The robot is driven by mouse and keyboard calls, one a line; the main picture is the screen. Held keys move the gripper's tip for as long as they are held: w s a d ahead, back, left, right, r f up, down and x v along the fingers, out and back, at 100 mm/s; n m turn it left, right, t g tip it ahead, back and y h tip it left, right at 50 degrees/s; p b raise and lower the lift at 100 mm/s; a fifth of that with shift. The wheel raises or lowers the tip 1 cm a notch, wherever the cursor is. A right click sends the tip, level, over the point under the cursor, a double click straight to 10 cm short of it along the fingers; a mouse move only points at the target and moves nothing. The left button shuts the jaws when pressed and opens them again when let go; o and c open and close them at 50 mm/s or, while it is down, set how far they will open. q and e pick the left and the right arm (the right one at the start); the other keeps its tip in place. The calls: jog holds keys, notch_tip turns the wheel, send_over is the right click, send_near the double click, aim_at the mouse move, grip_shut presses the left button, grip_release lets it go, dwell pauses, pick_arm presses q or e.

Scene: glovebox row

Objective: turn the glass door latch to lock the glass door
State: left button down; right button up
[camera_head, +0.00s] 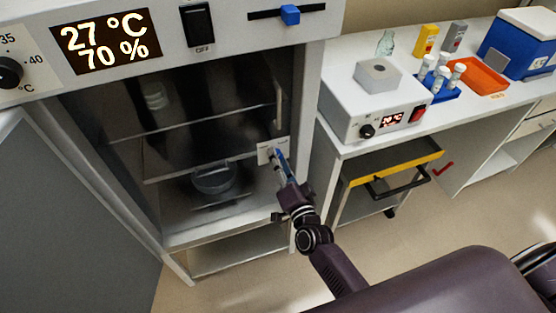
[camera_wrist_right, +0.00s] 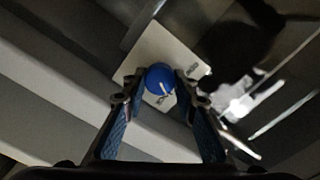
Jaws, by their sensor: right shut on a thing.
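The glass door (camera_head: 215,140) of the cabinet looks closed, with dark shelves behind it. Its latch is a round blue knob (camera_wrist_right: 160,77) with a white pointer line, on a white plate (camera_wrist_right: 152,45) with small lettering. In the head view the plate (camera_head: 264,156) is at the right edge of the glass, and the gripper mostly hides the knob. My right gripper (camera_head: 278,158) reaches the latch from the lower right. In the wrist view its fingertips (camera_wrist_right: 161,80) are shut on the knob from both sides. My left gripper is not in view.
A grey outer door (camera_head: 60,200) stands open at the left. A display panel (camera_head: 105,40) with a blue slider (camera_head: 290,14) is above the glass. A bench (camera_head: 460,100) with a heater box (camera_head: 372,105) stands right, above a yellow-edged cart (camera_head: 392,160).

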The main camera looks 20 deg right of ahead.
jog(key=shift+m+b, duration=0.4)
jog(key=shift+m, duration=1.5)
jog(key=o, duration=1.2)
jog(key=shift+c, duration=0.2)
jog(key=s, duration=1.2)
jog(key=shift+d, duration=0.25)
